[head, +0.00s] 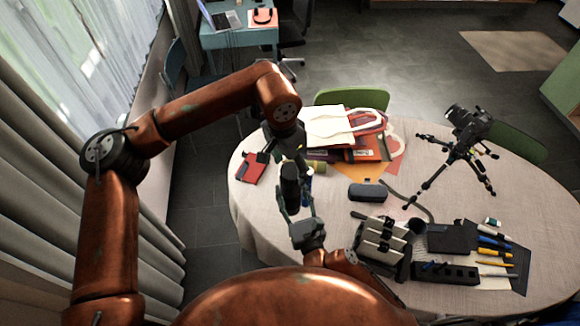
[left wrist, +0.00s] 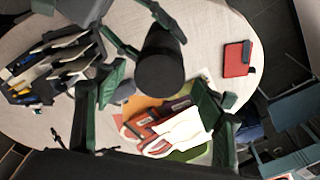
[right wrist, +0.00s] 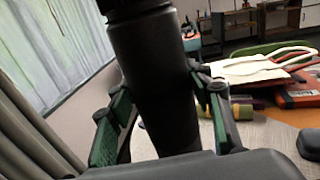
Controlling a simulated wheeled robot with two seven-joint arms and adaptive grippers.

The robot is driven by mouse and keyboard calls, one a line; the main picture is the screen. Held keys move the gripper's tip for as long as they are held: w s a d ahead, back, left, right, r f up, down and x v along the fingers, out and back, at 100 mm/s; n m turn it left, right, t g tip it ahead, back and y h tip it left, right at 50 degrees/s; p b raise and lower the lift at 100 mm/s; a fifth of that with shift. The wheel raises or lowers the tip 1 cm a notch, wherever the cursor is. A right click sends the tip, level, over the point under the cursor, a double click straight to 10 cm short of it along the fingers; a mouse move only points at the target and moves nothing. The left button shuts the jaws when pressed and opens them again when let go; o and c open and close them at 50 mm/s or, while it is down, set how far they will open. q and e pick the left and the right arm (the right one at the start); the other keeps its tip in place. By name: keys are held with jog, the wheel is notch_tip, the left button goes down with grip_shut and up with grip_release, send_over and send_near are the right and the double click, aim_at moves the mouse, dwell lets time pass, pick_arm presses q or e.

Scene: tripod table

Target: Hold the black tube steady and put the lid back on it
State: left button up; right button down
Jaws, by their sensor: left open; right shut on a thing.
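The black tube (head: 290,188) stands roughly upright, held above the near left part of the table. My right gripper (head: 295,205) is shut on its sides, one finger on each side in the right wrist view (right wrist: 160,95). A darker, ridged lid-like part (right wrist: 135,8) tops the tube, cut off by that frame's upper edge. In the left wrist view the tube's round dark top (left wrist: 160,68) shows from above; its seating is unclear. My left gripper (head: 283,150) is open just above the tube, its fingers (left wrist: 160,105) spread wide and apart from it.
A red notebook (head: 250,168) lies at the table's left edge. Paper bags (head: 345,128) lie at the back. A dark case (head: 368,192), tool holder (head: 385,245), and pens (head: 495,252) lie to the right. A tripod with camera (head: 460,145) stands at the far right.

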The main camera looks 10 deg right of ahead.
pick_arm(q)
notch_tip(320, 180, up, 4)
jog(key=shift+r, duration=0.1)
jog(key=shift+c, duration=0.4)
